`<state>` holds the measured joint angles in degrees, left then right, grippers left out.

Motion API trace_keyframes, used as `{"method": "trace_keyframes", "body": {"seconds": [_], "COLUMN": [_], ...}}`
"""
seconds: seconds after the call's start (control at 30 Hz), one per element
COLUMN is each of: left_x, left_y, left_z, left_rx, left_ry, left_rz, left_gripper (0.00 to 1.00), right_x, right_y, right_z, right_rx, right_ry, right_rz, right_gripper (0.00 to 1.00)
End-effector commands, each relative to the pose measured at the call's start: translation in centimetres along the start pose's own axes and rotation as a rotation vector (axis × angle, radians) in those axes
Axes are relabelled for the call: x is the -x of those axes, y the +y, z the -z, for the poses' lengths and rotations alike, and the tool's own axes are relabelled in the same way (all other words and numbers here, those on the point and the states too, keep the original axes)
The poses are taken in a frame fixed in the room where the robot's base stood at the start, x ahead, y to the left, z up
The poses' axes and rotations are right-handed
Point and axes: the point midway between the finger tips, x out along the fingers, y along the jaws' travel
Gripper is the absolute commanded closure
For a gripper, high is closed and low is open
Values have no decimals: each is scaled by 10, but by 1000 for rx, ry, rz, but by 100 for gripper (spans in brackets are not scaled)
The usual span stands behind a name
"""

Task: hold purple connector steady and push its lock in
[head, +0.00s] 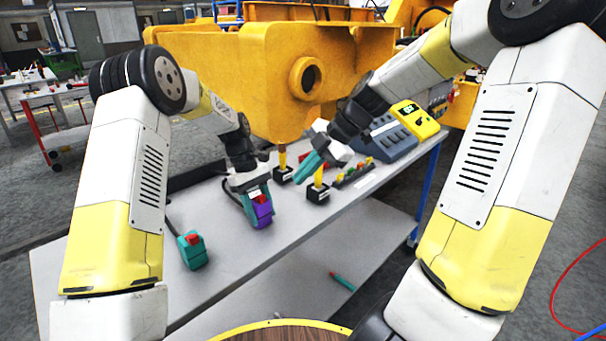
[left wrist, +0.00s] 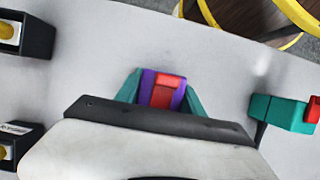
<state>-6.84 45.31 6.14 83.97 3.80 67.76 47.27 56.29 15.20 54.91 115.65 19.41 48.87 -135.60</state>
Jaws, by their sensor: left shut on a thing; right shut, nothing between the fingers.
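The purple connector (head: 263,211) has a red lock (head: 261,199) on its top and stands at the middle of the grey table. My left gripper (head: 257,203) is shut on it, with teal fingers on both sides. In the left wrist view the purple connector (left wrist: 148,84) and its red lock (left wrist: 166,90) show between the teal fingers. Its lower part is hidden by the gripper body. I cannot tell how deep the lock sits. My right gripper (head: 306,168) is shut and empty, to the right of the connector and above the table, apart from it.
A teal connector with a red top (head: 192,250) stands left on the grey table (head: 240,270); it also shows in the left wrist view (left wrist: 284,113). Black holders with yellow pieces (head: 318,193) stand near my right gripper. A yellow meter (head: 414,119) sits at the back right. The front table is clear.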

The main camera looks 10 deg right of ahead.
Motion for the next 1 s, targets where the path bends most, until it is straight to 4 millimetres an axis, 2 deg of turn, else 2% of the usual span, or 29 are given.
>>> {"method": "trace_keyframes", "body": {"seconds": [0.13,0.17,0.27,0.57,0.67,0.77,1.0], "left_x": [-1,-1,-1,0,6,20,71], "left_y": [-1,-1,-1,0,0,0,1], "left_z": [2,2,1,1,1,1,2], "left_rx": [2,2,2,1,1,1,1], "left_ry": [1,1,1,1,2,4,4], "left_rz": [2,2,2,1,-1,-2,-3], "left_gripper": [100,49,29,29,29,29,29], "right_x": [0,0,0,0,0,0,0], "right_y": [0,0,0,0,0,0,0], "right_z": [0,0,0,0,0,0,0], "right_rx": [0,0,-1,-1,-1,-1,-1], "right_ry": [0,0,0,0,0,0,0], "right_rz": [0,0,0,0,0,0,0], "right_gripper": [100,100,100,100,100,100,100]}}
